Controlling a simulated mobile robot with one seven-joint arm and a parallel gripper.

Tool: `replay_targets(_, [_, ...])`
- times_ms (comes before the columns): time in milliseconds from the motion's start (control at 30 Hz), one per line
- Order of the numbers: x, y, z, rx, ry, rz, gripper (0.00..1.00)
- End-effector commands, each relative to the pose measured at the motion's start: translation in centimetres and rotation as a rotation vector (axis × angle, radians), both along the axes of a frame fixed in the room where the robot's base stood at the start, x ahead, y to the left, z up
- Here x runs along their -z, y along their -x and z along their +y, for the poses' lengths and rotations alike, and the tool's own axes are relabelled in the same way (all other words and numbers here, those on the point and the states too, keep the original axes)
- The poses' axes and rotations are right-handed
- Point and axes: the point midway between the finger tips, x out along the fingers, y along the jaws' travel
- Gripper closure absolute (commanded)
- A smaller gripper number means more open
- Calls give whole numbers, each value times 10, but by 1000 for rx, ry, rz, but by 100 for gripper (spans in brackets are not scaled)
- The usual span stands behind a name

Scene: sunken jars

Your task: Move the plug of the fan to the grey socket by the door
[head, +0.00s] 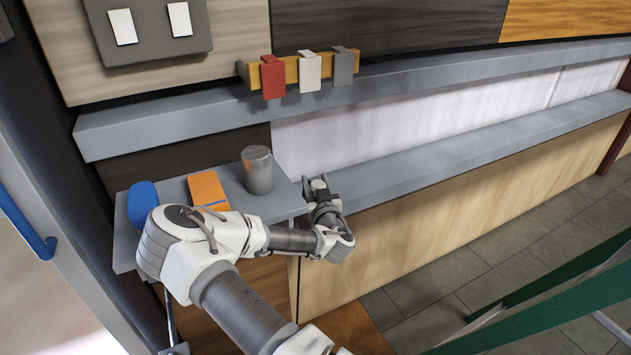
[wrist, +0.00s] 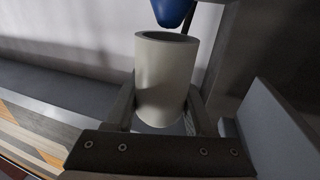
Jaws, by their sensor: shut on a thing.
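My gripper (head: 318,190) is at the right end of the small grey shelf, close to the front of the long ledge. In the wrist view its fingers (wrist: 161,100) are shut on a pale grey, hollow cylinder (wrist: 163,80), its open rim facing up in the picture. I cannot tell whether this cylinder is the fan's plug. The head view shows only a small pale bit of it between the fingers. I cannot make out a fan, a cord or a grey socket.
The small shelf (head: 287,205) holds a blue rounded thing (head: 143,203), an orange box (head: 207,190) and a grey cylinder (head: 258,170). Red (head: 272,77), white (head: 309,72) and grey (head: 343,66) tags hang above. The long ledge (head: 480,135) is bare. A blue handle (head: 22,222) is at far left.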

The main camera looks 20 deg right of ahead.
Motion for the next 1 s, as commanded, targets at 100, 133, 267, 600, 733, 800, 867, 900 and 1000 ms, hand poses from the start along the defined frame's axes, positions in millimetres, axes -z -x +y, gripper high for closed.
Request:
replay_targets(100, [-1,0,0,1,-1,-2,100])
replay_targets(133, [-2,0,-1,1,-1,-2,100])
replay_targets(267, [-1,1,0,0,-1,-1,100])
replay_targets(600, [5,1,0,0,0,-1,100])
replay_targets(733, [11,1,0,0,0,-1,100])
replay_targets(800, [14,1,0,0,0,-1,100])
replay_targets(867, [16,1,0,-1,-1,-1,100])
replay_targets(900, [16,1,0,-1,-1,-1,100])
replay_targets(1000, [15,1,0,-1,0,-1,100])
